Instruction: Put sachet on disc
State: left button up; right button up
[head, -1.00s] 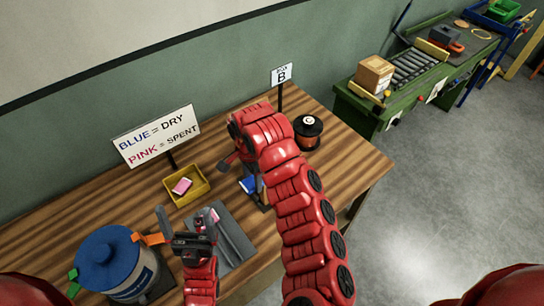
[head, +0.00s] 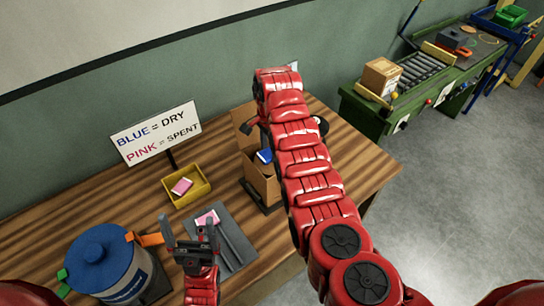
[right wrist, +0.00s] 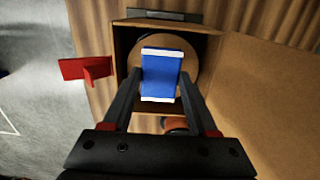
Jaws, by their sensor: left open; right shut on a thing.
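A blue sachet with white ends (right wrist: 162,75) is held between the fingers of my right gripper (right wrist: 160,88), which is shut on it. In the right wrist view it is in front of a round tan disc (right wrist: 190,62) inside an open brown box (right wrist: 125,42). Whether it touches the disc I cannot tell. In the head view the blue sachet (head: 264,156) shows at the mouth of the brown box (head: 263,185); my arm hides most of the right gripper. My left gripper (head: 192,228) is open and empty, beside a pink sachet (head: 206,217) on a grey tray (head: 236,240).
A yellow bin (head: 199,194) holds another pink sachet (head: 181,187), below a sign (head: 156,134) reading blue dry, pink spent. A blue-lidded pot (head: 103,262) stands at the left. My right arm hides part of the right table. A green roller bench (head: 372,115) stands beyond.

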jog(key=shift+w+d+f+b, duration=0.15)
jog(key=shift+w+d+b, duration=0.1)
jog(key=shift+w+b, duration=0.25)
jog(key=shift+w+d+b, duration=0.2)
jog(key=shift+w+b, duration=0.05)
jog(key=shift+b, duration=0.3)
jog(key=shift+s+f+p, duration=0.2)
jog(key=shift+f+p, duration=0.05)
jog(key=shift+p, duration=1)
jog(key=shift+w+f+b, duration=0.1)
jog(key=shift+f+b, duration=0.3)
jog(key=shift+f, duration=0.5)
jog(key=shift+a+f, duration=0.1)
jog(key=shift+f, duration=0.3)
